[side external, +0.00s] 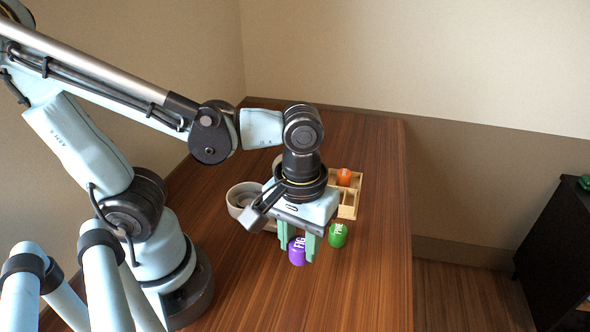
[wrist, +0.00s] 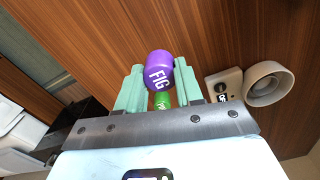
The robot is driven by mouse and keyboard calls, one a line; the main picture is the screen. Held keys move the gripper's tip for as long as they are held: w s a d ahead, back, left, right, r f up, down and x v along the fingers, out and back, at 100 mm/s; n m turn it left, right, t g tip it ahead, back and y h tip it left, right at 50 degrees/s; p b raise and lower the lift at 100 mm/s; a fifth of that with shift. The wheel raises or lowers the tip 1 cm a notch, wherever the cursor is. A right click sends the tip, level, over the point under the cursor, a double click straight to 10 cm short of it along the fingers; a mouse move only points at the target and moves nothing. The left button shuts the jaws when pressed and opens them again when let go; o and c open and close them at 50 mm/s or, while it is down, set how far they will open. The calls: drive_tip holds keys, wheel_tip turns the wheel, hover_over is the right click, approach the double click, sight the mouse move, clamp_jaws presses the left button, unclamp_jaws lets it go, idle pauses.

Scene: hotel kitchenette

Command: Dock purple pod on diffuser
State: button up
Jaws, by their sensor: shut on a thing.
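The purple pod (side external: 297,252), lettered FIG, is between the two green fingers of my gripper (side external: 296,255), which is shut on it. In the wrist view the purple pod (wrist: 159,66) shows at the fingertips of my gripper (wrist: 160,68). I cannot tell whether the pod touches the table. The grey diffuser, with a round open cup (side external: 243,195), stands left of my gripper, partly hidden behind it in the side view. In the wrist view the diffuser's cup (wrist: 268,84) and a base with a dark knob (wrist: 222,86) lie to the right of the pod.
A green pod (side external: 338,235) stands on the table just right of my gripper. Behind it is a wooden compartment tray (side external: 348,212) with an orange pod (side external: 344,177). The wooden tabletop (side external: 365,285) is clear at the front and right.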

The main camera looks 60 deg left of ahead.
drive_tip(key=s+d+r, duration=0.3)
drive_tip(key=s+d, duration=0.1)
drive_tip(key=w+a+n, duration=0.3)
drive_tip(key=a+n, duration=0.1)
drive_tip(key=a, duration=0.2)
drive_tip(key=w+a+n, duration=0.4)
drive_tip(key=a, duration=0.3)
drive_tip(key=s+a+f+n, duration=0.1)
drive_tip(key=a+n, duration=0.3)
drive_tip(key=a, duration=0.3)
drive_tip(key=s+a+f+n, duration=0.2)
drive_tip(key=a+n, duration=0.1)
drive_tip(key=a, duration=0.4)
drive_tip(key=shift+f, duration=2.55)
drive_tip(key=shift+w+f, duration=0.1)
drive_tip(key=shift+f, duration=0.45)
drive_tip(key=o, duration=0.7)
drive_tip(key=shift+o, duration=0.2)
wheel_tip(320, 180, up, 11)
